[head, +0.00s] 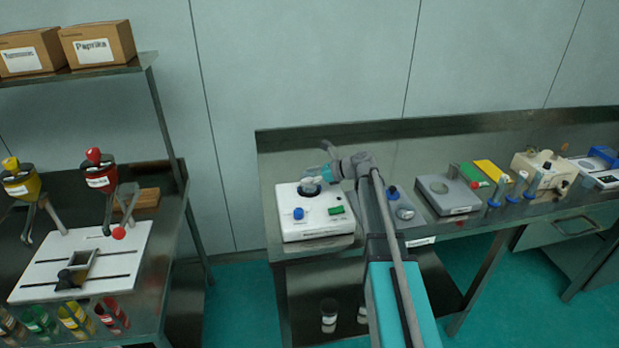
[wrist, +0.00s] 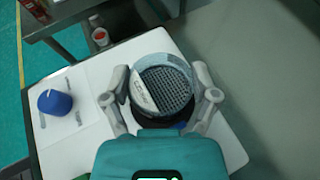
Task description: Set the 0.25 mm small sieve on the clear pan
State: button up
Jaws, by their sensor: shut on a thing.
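My gripper (wrist: 160,95) is shut on a small round sieve (wrist: 172,84), with one finger on each side of its rim. The sieve has a pale, clear-looking wall, a dark square mesh and a white label too small to read. In the wrist view it is over the white sieve shaker (wrist: 65,135). In the head view my gripper (head: 318,181) is at the round seat on top of this shaker (head: 318,233). I cannot make out the clear pan; the sieve and gripper cover that spot. I cannot tell whether the sieve touches anything below.
The shaker has a blue knob (head: 298,213) and a green switch (head: 336,210). To its right on the steel bench stand a grey device (head: 447,193) and a cream machine (head: 543,172). A steel table with a white board (head: 85,262) stands at the left.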

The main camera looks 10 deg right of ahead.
jog(key=o, duration=1)
jog(key=shift+s+d+r, duration=0.1)
jog(key=shift+d+r, duration=0.05)
jog(key=shift+d, duration=0.05)
jog(key=p+v, duration=0.4)
jog(key=v, duration=0.7)
jog(key=shift+d+p, duration=0.2)
jog(key=shift+p, duration=0.1)
jog(key=shift+r, duration=0.1)
